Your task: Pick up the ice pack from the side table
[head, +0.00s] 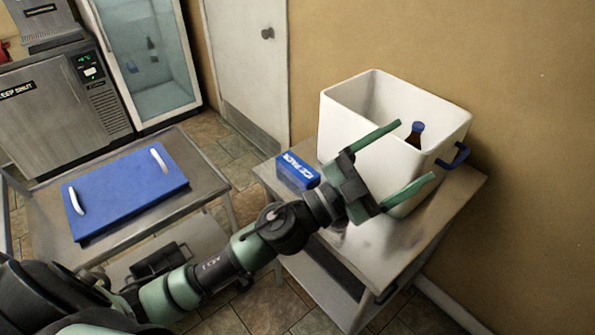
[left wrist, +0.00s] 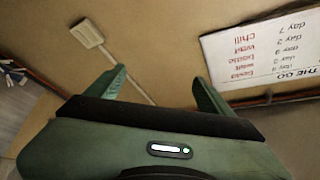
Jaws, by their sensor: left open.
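The ice pack (head: 298,171) is a small blue block with white lettering. It lies on the left part of the metal side table (head: 375,250), beside a white cooler box. My left gripper (head: 413,152) is open and empty. Its two green fingers reach past the ice pack, in front of the cooler box, pointing right. The ice pack is behind and left of the gripper's palm, apart from it. In the left wrist view the open fingers (left wrist: 160,88) show with nothing between them, and the ice pack is not seen. My right gripper is not in view.
The tall white cooler box (head: 350,140) with a blue handle (head: 453,156) takes up the table's back. A dark bottle (head: 415,135) stands in it. A blue lid (head: 125,192) with white handles lies on another metal table at left. A wall sign (left wrist: 262,52) shows in the wrist view.

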